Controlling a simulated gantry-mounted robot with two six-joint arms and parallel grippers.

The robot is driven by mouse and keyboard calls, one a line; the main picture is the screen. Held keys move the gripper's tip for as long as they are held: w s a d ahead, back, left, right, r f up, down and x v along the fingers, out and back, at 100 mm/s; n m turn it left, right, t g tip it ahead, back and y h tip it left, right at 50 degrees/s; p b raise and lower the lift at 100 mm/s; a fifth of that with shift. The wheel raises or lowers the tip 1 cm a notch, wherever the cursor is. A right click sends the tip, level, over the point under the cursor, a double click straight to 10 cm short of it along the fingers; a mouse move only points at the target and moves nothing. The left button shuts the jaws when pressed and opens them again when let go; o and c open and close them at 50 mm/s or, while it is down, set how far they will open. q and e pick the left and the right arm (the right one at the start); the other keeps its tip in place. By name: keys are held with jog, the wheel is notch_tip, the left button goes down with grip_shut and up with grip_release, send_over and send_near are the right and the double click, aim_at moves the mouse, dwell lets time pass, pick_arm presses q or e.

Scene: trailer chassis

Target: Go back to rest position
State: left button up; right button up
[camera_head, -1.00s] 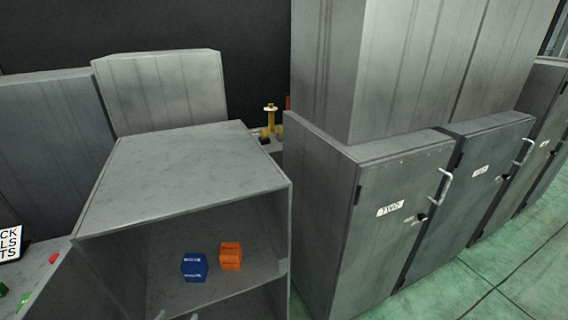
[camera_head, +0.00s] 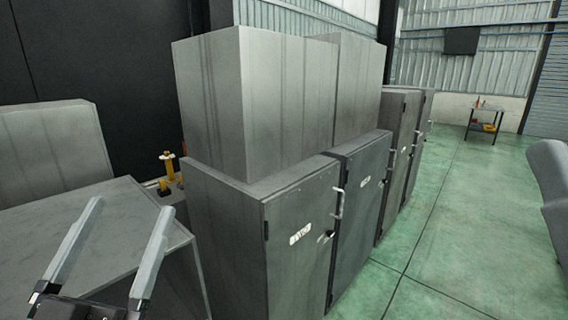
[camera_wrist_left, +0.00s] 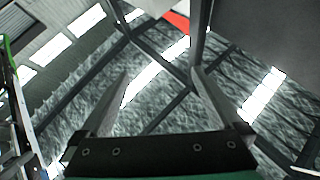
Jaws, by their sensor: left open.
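My left gripper (camera_head: 124,238) is at the lower left of the head view, with its two pale fingers spread apart and nothing between them. It shows in front of the grey cabinet top (camera_head: 98,228). In the left wrist view the open fingers (camera_wrist_left: 160,82) point up toward a roof with bright skylights, and the space between them is empty. My right gripper is in neither view.
A grey cabinet (camera_head: 290,240) with a labelled door stands in the middle, with taller grey boxes (camera_head: 270,105) on it. A yellow object (camera_head: 168,165) stands behind. A small table (camera_head: 484,120) stands far back.

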pick_arm(q)
jog(key=s+d+r+n+t, duration=0.1)
jog(key=s+d+r+t, duration=0.15)
jog(key=s+r, duration=0.8)
notch_tip(320, 180, up, 38)
jog(key=w+p, duration=0.1)
jog(key=p, duration=3.7)
jog(key=shift+w+h, duration=0.3)
jog(key=shift+w, duration=0.1)
jog(key=shift+a, duration=0.15)
